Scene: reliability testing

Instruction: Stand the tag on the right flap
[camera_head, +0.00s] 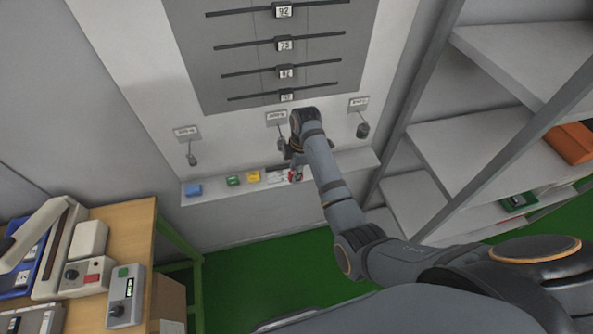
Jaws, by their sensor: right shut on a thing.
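My right gripper (293,168) reaches down to the narrow ledge (220,196) on the wall, its fingers partly hidden by its own wrist. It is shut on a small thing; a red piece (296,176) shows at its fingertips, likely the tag. A white piece (277,177) lies beside it on the ledge. Nothing in view is clearly a flap. Three small label plates are on the panel above the ledge: left (187,132), middle (276,117) and right (358,103), with grey fittings below the left and right ones. My left gripper is out of view.
Blue (194,190), green (233,181) and yellow (254,176) pieces lie left on the ledge. A grey board (260,75) with several numbered rails is above. Open shelves (470,165) stand at right; a wooden bench (132,220) with devices stands at left.

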